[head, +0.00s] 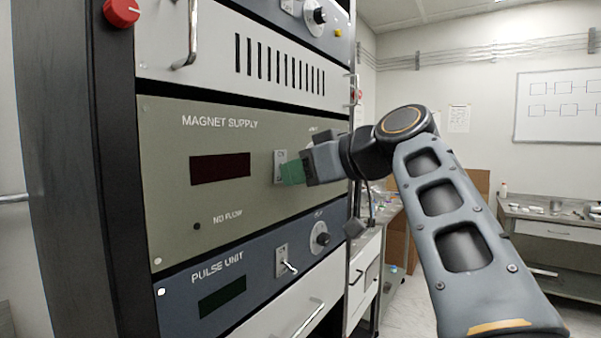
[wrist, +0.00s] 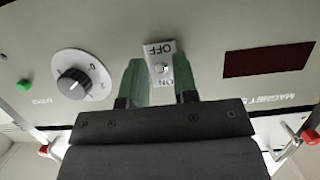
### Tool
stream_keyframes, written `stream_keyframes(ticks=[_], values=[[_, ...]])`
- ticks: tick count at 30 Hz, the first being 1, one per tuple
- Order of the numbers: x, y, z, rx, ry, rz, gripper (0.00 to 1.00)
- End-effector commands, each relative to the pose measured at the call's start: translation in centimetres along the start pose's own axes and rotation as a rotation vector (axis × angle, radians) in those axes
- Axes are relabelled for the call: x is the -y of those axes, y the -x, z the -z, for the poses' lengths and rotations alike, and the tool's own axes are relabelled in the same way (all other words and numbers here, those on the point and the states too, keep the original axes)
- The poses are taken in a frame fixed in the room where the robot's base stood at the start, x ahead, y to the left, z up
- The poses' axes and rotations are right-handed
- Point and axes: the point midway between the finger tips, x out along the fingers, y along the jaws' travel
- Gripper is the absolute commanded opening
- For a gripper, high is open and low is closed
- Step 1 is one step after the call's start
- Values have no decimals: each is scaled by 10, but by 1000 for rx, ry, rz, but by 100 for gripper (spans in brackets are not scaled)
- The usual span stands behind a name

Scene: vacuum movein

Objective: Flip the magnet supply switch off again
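The magnet supply switch is a small light plate (wrist: 161,52) marked OFF and ON, with a round metal lever tip (wrist: 160,68) in its middle. The lever points roughly at the wrist camera, so I cannot tell which way it is set. In the head view, part of the plate (head: 279,160) shows on the olive magnet supply panel (head: 170,150). My gripper (wrist: 159,78) is open, its green fingers apart on either side of the plate with nothing held. In the head view my gripper (head: 291,173) is close to the panel and hides part of the switch.
The magnet supply display (head: 220,168) is dark, as is the NO FLOW lamp (head: 197,226). A knob (wrist: 74,83) and a green button (wrist: 24,86) sit beside the switch. Below, the blue pulse unit has its own switch (head: 287,263) and knob (head: 320,237).

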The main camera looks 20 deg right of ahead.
Motion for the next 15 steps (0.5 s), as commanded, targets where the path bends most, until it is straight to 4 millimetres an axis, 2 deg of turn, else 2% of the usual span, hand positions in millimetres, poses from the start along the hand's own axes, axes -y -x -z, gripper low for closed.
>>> stream_keyframes(ticks=[3, 10, 15], values=[[0, 0, 0, 1, 0, 0, 36], [0, 1, 0, 1, 0, -1, 36], [-1, 16, 0, 0, -1, -5, 36]])
